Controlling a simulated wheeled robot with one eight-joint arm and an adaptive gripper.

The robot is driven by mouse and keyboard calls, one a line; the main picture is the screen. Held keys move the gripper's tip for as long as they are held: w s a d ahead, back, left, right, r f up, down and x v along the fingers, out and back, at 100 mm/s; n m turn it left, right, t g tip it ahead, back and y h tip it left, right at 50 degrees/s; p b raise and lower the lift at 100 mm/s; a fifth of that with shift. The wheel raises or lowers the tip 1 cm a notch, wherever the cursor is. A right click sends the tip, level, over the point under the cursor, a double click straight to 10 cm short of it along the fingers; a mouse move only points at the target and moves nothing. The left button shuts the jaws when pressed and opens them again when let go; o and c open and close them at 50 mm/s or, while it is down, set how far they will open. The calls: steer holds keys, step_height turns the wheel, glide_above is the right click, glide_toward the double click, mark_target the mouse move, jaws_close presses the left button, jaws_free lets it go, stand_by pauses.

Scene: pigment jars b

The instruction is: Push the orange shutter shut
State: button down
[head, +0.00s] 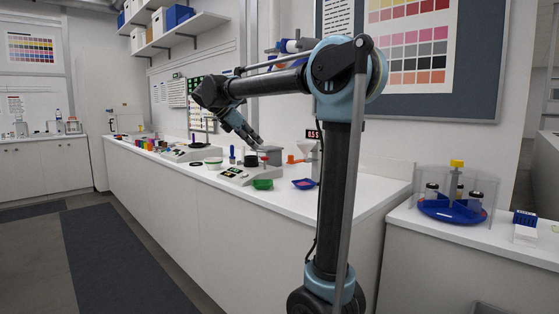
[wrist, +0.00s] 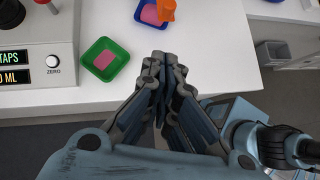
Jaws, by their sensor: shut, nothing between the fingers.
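The orange shutter (head: 293,159) sticks out to the left beneath a pale funnel (head: 306,146) on the counter. In the wrist view an orange piece (wrist: 166,9), seemingly the shutter, is cut off by the top edge above a blue tray (wrist: 148,15). My gripper (head: 257,141) is shut and empty, above the counter and left of the shutter in the head view. How far the shutter is pushed in cannot be told.
A green tray (wrist: 104,58) with a pink piece sits left of the fingertips, beside a grey device (wrist: 45,50) with displays. The blue tray also shows in the head view (head: 305,184). Right of it, bare white counter (wrist: 215,45) is free.

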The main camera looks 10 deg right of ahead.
steer(key=d+r+x, duration=0.1)
steer(key=r+x, duration=0.1)
steer(key=x, duration=1)
steer(key=shift+w+d+f, duration=0.3)
steer(key=shift+w+d, duration=0.15)
steer(key=shift+d, duration=0.2)
